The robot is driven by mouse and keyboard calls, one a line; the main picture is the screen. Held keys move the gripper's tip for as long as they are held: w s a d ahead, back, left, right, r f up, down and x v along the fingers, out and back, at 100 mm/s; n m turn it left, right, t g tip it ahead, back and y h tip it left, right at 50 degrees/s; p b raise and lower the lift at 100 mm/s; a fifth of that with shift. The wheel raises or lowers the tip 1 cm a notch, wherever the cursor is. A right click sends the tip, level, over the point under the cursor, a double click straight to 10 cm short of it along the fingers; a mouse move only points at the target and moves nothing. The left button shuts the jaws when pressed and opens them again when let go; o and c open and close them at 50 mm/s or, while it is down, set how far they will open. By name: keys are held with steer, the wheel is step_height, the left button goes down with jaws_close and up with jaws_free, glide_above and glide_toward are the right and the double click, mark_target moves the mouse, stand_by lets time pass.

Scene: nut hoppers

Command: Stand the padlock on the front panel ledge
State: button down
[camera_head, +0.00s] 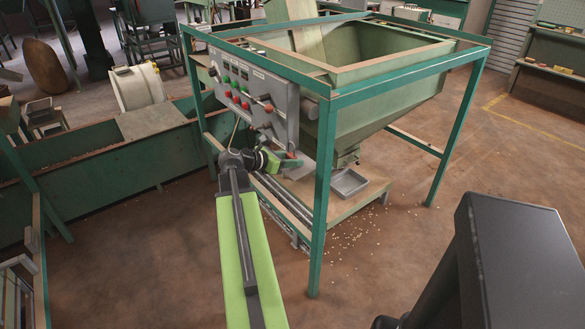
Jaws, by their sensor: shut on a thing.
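The grey front panel (253,92), with several red and green buttons and dark knobs, is fixed to the green frame of the hopper stand. My gripper (287,161) is just below the panel's lower right part, at the end of my green arm. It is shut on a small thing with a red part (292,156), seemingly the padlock. It is too small, and partly hidden by the gripper, to tell its shape or whether it is upright. I cannot tell whether it touches anything below, and no ledge can be made out clearly at this size.
A green hopper (375,105) stands inside the frame. A metal tray (349,183) sits on the wooden base under its outlet. A frame post (320,205) rises close to the right of my gripper. Nuts are scattered on the floor. Open floor lies to the right.

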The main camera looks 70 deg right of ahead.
steer(key=shift+f, duration=0.45)
steer(key=c, duration=0.9)
jaws_free()
steer(key=shift+w+a+r+p, duration=0.1)
steer(key=shift+a+r+p, duration=0.05)
steer(key=shift+r+p, duration=0.2)
steer(key=p+v, duration=0.4)
steer(key=v, duration=0.7)
steer(key=shift+w+a, duration=0.15)
steer(key=shift+a, duration=0.1)
